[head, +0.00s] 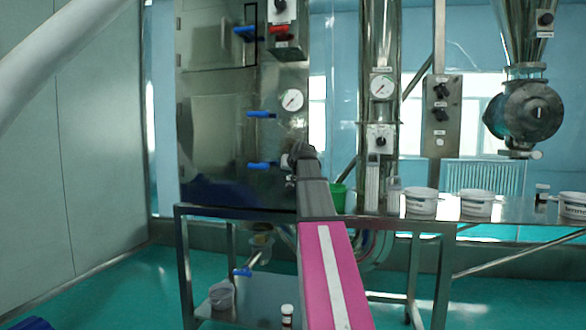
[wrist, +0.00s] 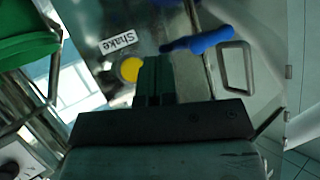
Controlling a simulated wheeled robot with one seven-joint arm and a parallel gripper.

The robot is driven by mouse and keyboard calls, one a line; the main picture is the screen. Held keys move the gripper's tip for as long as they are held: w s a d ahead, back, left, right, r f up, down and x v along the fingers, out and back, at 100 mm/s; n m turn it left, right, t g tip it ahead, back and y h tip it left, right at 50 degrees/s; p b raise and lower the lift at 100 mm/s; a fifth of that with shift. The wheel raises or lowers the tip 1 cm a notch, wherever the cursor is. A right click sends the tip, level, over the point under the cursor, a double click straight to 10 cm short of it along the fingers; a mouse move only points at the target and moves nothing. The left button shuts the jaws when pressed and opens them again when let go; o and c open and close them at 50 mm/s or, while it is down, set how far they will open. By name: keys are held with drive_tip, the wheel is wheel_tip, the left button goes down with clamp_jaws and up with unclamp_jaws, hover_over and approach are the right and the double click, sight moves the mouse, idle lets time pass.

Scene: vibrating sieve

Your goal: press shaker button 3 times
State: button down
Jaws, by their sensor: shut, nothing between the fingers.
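The shaker button is a yellow round button (wrist: 128,68) on a metal panel in the wrist view, just below a white label (wrist: 118,41) that reads "Shake". My gripper (wrist: 153,60) is shut and empty. Its fingertips overlap the right edge of the button in that view; I cannot tell whether they touch it. In the head view my gripper (head: 303,152) reaches the lower part of the steel cabinet (head: 215,125), and the button is not visible there, with my arm in front of that area.
Blue handles (head: 261,166) stick out of the cabinet near my gripper; one blue handle (wrist: 205,40) lies right of the fingers in the wrist view. A green container (head: 338,197) and white tubs (head: 420,202) stand on the steel table at right.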

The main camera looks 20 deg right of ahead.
drive_tip(key=w+d, duration=0.5)
drive_tip(key=w, duration=0.2)
drive_tip(key=shift+w, duration=0.2)
idle(0.4)
idle(1.9)
drive_tip(key=shift+w+d, duration=0.25)
drive_tip(key=shift+w, duration=0.05)
drive_tip(key=shift+w+d, duration=0.45)
drive_tip(key=shift+w, duration=0.25)
idle(1.2)
drive_tip(key=shift+s, duration=0.1)
idle(0.3)
drive_tip(key=shift+s+a, duration=0.7)
drive_tip(key=shift+s, duration=0.2)
drive_tip(key=shift+s+a, duration=0.7)
drive_tip(key=shift+s, duration=0.35)
drive_tip(key=shift+s+a, duration=0.7)
drive_tip(key=shift+s, duration=0.35)
